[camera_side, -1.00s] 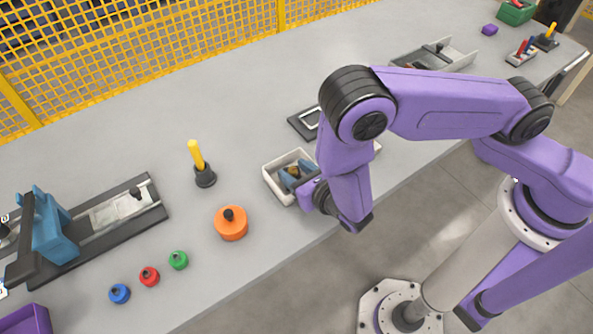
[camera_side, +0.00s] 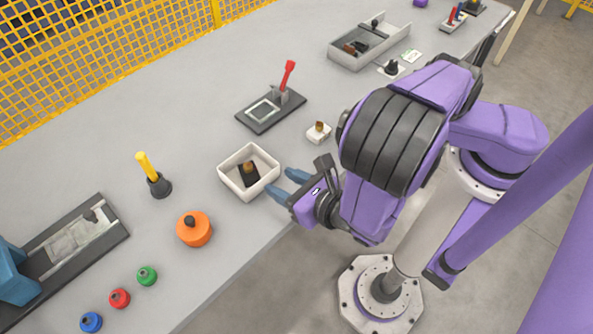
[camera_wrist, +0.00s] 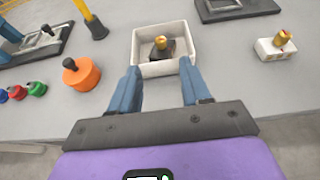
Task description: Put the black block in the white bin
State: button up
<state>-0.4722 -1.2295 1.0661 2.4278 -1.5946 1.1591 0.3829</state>
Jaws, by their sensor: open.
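The black block (camera_side: 248,178) with a brass-coloured knob on top sits inside the white bin (camera_side: 226,178). In the wrist view the block (camera_wrist: 155,52) rests on the floor of the bin (camera_wrist: 143,71), towards its middle. My gripper (camera_side: 284,184) is just to the right of the bin in the side view, outside it. Its two blue fingers are apart with nothing between them. In the wrist view my gripper (camera_wrist: 160,85) shows its fingertips near the bin's near wall; I cannot tell whether they touch it.
A white block with a brass knob (camera_side: 319,132) stands right of the bin. A black plate with a red lever (camera_side: 271,110) lies behind. An orange cylinder (camera_side: 194,229) and a yellow-handled post (camera_side: 156,180) stand left. The table's front edge is close to my gripper.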

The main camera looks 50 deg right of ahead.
jog(key=d+r+m+g+h, duration=0.65)
jog(key=d+r+m, duration=0.35)
jog(key=d+m, duration=0.4)
jog(key=s+d+r+m+g+y, duration=0.6)
jog(key=s+m, duration=0.3)
jog(key=s, duration=0.2)
jog(key=shift+s+d+r+g+y, duration=0.15)
jog(key=shift+d+r+g+y, duration=0.25)
jog(key=shift+r, duration=0.2)
